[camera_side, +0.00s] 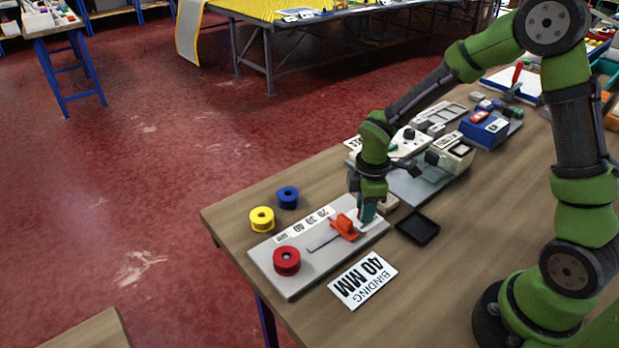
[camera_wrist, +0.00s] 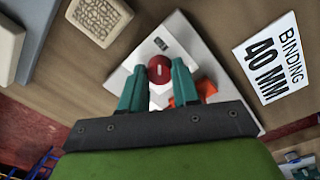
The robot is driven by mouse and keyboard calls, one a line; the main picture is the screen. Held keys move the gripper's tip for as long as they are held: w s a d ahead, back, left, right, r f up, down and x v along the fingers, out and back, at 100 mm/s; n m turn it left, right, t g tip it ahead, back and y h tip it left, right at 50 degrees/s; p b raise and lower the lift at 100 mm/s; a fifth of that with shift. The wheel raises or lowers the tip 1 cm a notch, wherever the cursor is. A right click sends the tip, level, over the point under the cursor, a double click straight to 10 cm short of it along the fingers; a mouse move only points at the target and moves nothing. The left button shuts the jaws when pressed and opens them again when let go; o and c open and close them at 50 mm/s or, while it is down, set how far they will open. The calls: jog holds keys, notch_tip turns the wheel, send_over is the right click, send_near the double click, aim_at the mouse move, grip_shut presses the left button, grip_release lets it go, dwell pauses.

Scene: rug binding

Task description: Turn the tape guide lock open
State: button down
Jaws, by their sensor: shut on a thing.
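The tape guide plate (camera_side: 270,266) is a pale board on the table's front left. It carries an orange guide (camera_side: 344,226) on a slotted scale marked with numbers. In the wrist view, the round red lock knob (camera_wrist: 159,74) with a white line sits on the plate's end, and part of the orange guide (camera_wrist: 206,88) shows beside it. My gripper (camera_wrist: 159,66) has its teal fingers on both sides of the knob, shut on it. In the side view, my gripper (camera_side: 367,213) points down at the plate's right end, and the knob is hidden there.
A red tape roll (camera_side: 286,261) stands on the plate; yellow (camera_side: 262,219) and blue (camera_side: 288,197) rolls stand behind it. A "BINDING 40 MM" card (camera_side: 362,280) lies in front. A black tray (camera_side: 418,227) is right of my gripper. Machinery (camera_side: 425,180) stands behind.

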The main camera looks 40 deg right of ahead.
jog(key=c, duration=0.8)
grip_release()
jog(key=r, duration=1.7)
jog(key=shift+s+a, duration=0.2)
jog(key=shift+s, duration=0.1)
jog(key=s+r+m+t, duration=0.1)
jog(key=s+m+t, duration=0.1)
jog(key=s+m, duration=0.2)
jog(key=s+r+m+t+y, duration=0.1)
jog(key=s+r+m+t, duration=0.1)
jog(key=s+m, duration=0.2)
jog(key=s+a+r+m+t+y, duration=0.1)
jog(key=s+r+m+t, duration=0.1)
jog(key=s+m, duration=0.3)
jog(key=shift+r+m+t, duration=0.2)
jog(key=shift+m+t, duration=0.2)
jog(key=shift+m, duration=0.8)
